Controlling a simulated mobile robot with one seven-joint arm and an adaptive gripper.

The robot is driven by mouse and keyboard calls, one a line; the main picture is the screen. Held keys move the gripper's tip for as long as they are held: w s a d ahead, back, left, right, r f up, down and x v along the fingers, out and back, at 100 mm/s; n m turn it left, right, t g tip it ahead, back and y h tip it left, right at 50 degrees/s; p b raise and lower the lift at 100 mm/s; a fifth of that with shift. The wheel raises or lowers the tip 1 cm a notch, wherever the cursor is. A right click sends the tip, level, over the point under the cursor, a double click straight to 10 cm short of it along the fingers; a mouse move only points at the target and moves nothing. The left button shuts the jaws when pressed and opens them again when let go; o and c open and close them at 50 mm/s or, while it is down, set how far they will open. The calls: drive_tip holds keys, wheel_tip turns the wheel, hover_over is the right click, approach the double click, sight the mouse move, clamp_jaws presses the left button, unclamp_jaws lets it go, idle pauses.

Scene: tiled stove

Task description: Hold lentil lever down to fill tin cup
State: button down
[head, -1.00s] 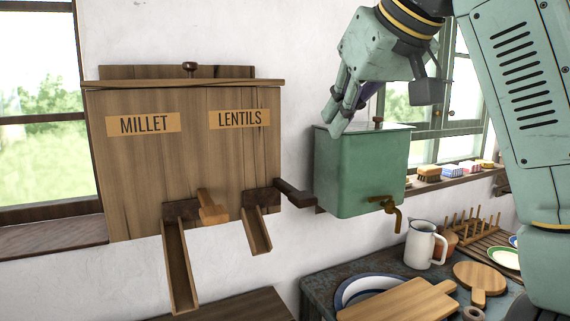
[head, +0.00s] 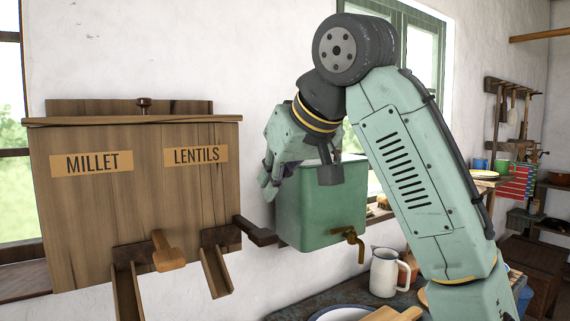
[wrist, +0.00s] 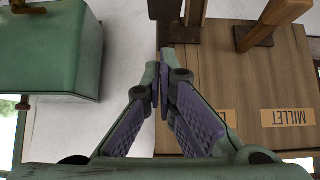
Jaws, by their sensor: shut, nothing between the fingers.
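The wooden dispenser (head: 110,210) hangs on the wall with MILLET and LENTILS labels. The dark lentil lever (head: 256,232) sticks out at its right side, above the short lentil chute (head: 216,272). My gripper (head: 268,183) is above the lever, beside the green tank, with its fingers pointing down. In the wrist view my gripper (wrist: 163,78) is shut and empty, its tips over the wall and dispenser edge. The lever's dark end (wrist: 166,9) shows at the top of that view, apart from the fingertips. I see no tin cup in either view.
A green tank (head: 315,215) with a brass tap (head: 351,240) stands close right of my gripper; it also shows in the wrist view (wrist: 50,55). The lighter millet lever (head: 166,252) is left of the lentil chute. A white jug (head: 386,272) stands on the counter below.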

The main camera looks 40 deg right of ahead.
sight(269, 234)
drive_tip(key=f, duration=0.1)
drive_tip(key=w+f+b, duration=0.1)
drive_tip(key=f, duration=0.1)
drive_tip(key=f+b, duration=0.1)
drive_tip(key=shift+w+f, duration=0.3)
drive_tip(key=shift+f, duration=0.05)
drive_tip(key=shift+f+b, duration=0.45)
drive_tip(key=shift+f, duration=0.1)
